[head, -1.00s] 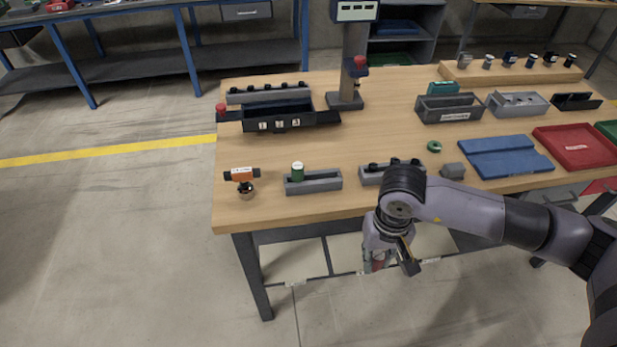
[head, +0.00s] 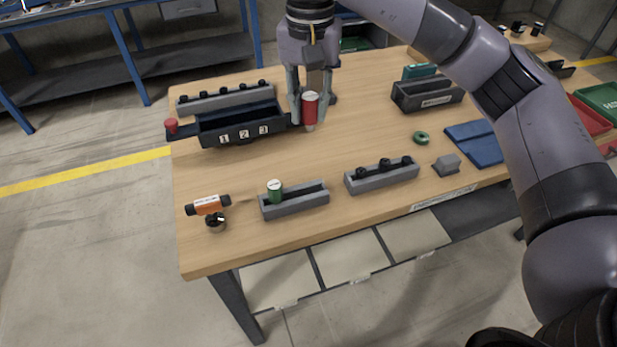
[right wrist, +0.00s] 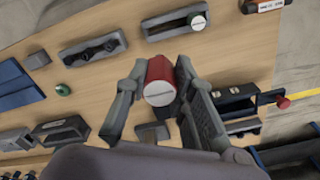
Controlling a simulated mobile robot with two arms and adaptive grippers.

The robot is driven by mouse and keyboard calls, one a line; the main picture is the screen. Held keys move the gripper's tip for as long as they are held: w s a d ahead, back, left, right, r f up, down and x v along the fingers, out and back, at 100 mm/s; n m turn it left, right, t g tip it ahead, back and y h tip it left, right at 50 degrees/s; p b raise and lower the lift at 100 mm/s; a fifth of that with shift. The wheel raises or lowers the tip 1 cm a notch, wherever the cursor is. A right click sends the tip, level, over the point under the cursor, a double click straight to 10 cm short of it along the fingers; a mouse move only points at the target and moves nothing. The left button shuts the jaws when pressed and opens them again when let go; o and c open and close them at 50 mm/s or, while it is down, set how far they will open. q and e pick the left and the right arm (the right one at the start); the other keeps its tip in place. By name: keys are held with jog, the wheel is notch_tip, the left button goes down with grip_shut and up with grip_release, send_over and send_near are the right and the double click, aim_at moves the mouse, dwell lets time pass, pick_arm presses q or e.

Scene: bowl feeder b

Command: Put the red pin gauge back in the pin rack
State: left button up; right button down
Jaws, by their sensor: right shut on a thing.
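The red pin gauge (head: 310,106), a red cylinder with a pale end cap, is upright in my right gripper (head: 309,104), which is shut on it above the table. The right wrist view shows the red gauge (right wrist: 160,78) between both fingers (right wrist: 155,85). The grey block at the front left, which looks like the pin rack (head: 300,203), holds a green pin gauge (head: 275,191) at its left end; the rest of its top looks free. It also shows in the right wrist view (right wrist: 165,31). The gripper is behind and right of this rack. My left gripper is not visible.
A dark tray numbered 1, 2, 3 (head: 240,133) is just left of the gripper. A grey block with black knobs (head: 382,178) stands right of the rack. An orange-black tool (head: 208,205) lies left. Wood between rack and tray is clear.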

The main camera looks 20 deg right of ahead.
notch_tip(320, 180, down, 17)
jog(key=p, duration=0.2)
jog(key=shift+p, duration=0.4)
jog(key=shift+d, duration=0.1)
jog(key=shift+f+b, duration=0.35)
jog(key=shift+b, duration=0.2)
jog(key=c, duration=1.4)
grip_release()
jog(key=shift+o, duration=0.2)
jog(key=shift+r, duration=0.15)
